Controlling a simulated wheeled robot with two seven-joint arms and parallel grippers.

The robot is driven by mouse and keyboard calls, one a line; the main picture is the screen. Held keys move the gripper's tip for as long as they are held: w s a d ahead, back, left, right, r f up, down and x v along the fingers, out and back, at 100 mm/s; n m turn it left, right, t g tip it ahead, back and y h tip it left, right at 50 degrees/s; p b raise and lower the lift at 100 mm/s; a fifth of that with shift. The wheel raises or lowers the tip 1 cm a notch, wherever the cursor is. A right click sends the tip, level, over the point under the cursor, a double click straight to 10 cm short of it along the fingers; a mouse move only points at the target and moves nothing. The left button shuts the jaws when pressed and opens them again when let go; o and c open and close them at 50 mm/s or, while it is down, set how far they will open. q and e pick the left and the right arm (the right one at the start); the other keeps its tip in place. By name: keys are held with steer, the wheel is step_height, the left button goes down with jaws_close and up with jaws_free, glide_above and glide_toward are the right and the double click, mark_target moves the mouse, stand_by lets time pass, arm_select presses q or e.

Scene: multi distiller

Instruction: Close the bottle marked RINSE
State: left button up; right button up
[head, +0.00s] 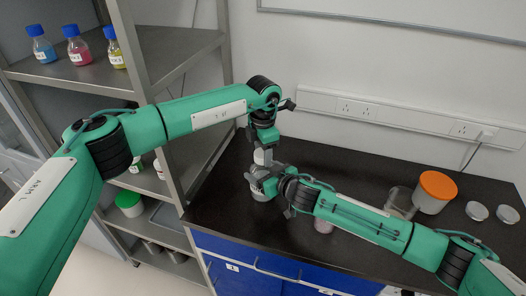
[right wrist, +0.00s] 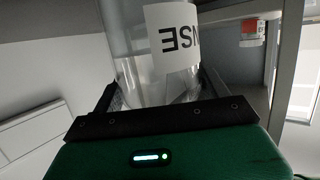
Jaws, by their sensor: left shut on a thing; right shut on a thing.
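A clear bottle (right wrist: 135,85) with a white label, its visible letters "NSE" upside down, is between the fingers of my right gripper (right wrist: 158,100) in the right wrist view. In the head view my right gripper (head: 265,179) is shut on this bottle just above the black bench. My left gripper (head: 263,146) is directly above, pointing down, and is shut on a small pale piece (head: 263,157) that looks like the cap. The grippers hide most of the bottle, and I cannot tell whether the pale piece touches its neck.
An orange-lidded jar (head: 436,190), a clear beaker (head: 400,199) and two pale round lids (head: 477,211) are on the bench at right. A small container (head: 324,226) is partly under my right arm. Metal shelves (head: 170,60) with several bottles stand close at left.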

arm_select(q)
steer(key=m, duration=0.6)
steer(key=shift+w+m, duration=0.1)
steer(key=shift+m, duration=0.2)
steer(key=m, duration=0.6)
steer(key=shift+m, duration=0.3)
steer(key=o, duration=1.2)
steer(key=shift+c, duration=0.2)
step_height(320, 180, up, 12)
arm_select(e)
steer(key=o, duration=1.9)
